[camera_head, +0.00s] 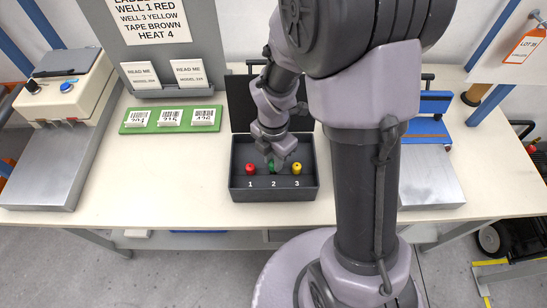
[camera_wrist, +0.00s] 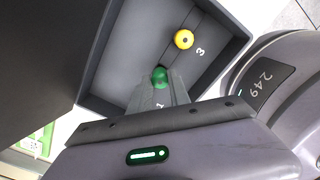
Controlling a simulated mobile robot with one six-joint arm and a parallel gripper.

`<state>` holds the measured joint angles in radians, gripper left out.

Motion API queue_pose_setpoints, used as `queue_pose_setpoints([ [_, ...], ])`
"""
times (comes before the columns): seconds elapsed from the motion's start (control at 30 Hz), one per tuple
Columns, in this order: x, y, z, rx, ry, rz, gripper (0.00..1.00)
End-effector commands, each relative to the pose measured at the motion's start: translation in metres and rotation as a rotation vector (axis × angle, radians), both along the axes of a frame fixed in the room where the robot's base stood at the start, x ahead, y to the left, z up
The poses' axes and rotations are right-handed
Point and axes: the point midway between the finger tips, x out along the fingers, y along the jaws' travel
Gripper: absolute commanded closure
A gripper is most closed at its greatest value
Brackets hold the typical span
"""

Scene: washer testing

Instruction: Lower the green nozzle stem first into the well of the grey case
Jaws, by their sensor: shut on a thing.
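The dark grey case (camera_head: 245,191) lies open on the table, with its lid raised at the back and the marks 1, 2 and 3 along its front. My gripper (camera_head: 272,160) is over the middle of the case, shut on the green nozzle (camera_head: 272,167). In the wrist view the green nozzle (camera_wrist: 160,77) shows between the fingertips. It is in line with mark 2, between the red nozzle (camera_head: 250,169) at 1 and the yellow nozzle (camera_head: 297,168) at 3. Its stem and the well beneath are hidden, so I cannot tell how deep it sits.
A green board (camera_head: 171,119) with white labels lies left of the case. The table in front of the case is clear.

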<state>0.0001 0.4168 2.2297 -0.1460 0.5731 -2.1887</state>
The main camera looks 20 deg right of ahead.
Motion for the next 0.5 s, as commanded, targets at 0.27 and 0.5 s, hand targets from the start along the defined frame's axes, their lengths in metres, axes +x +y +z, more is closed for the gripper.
queue_pose_setpoints([
  [0.27, 0.0000, -0.0001, -0.0019, 0.000, 0.000, 0.000, 1.00],
  [0.5, 0.0000, 0.0000, -0.0052, 0.000, 0.000, 0.000, 1.00],
])
